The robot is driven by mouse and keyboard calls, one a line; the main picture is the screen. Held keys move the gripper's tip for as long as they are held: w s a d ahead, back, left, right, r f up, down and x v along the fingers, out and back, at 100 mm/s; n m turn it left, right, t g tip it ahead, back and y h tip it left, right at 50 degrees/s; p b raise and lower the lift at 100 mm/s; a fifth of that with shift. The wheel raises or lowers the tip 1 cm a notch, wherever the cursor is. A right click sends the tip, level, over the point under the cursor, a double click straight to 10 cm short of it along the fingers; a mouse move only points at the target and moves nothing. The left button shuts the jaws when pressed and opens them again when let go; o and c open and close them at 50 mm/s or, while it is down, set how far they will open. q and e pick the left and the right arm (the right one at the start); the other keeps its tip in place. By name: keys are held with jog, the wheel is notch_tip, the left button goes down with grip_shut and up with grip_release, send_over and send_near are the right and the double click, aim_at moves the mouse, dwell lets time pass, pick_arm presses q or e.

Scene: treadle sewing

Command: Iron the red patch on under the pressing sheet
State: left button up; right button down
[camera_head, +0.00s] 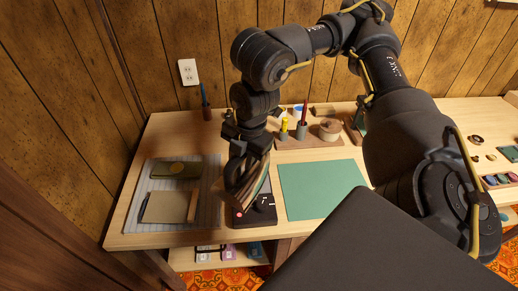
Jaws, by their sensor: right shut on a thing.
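My right gripper (242,158) reaches down from above, to the right of the grey striped mat (210,172). It is shut on a tan-and-dark thing (249,187), apparently the iron, above a dark stand (262,216) with a small red light. I cannot tell whether the iron touches the stand. On the mat lie an olive-dark flat piece (176,170) at the back and a tan flat piece (163,208) in front, with a brown strip (193,205) at its right edge. I cannot tell which is the pressing sheet. No red patch shows. My left gripper is out of view.
A green mat (321,190) lies right of the stand. Behind it a wooden organiser (310,142) holds a yellow bottle (284,130), a pen cup (302,130) and a spool (330,130). A dark cup (206,112) stands at the back left. Small items lie far right.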

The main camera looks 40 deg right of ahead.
jog(key=w+a+f+m, duration=0.1)
jog(key=a+m, duration=0.1)
jog(key=w+a+f+m+h, duration=0.1)
jog(key=a+m, duration=0.1)
jog(key=m, duration=0.1)
jog(key=w+a+m, duration=0.1)
jog(key=a+m, duration=0.1)
jog(key=m, duration=0.1)
jog(key=shift+f+h, duration=0.4)
jog(key=shift+w+a+f+m, duration=0.15)
jog(key=shift+a+m, duration=0.1)
jog(key=shift+m, duration=0.3)
jog(key=shift+a+f+m, duration=0.15)
jog(key=shift+a+m, duration=0.05)
jog(key=shift+m, duration=0.35)
jog(key=shift+d, duration=0.1)
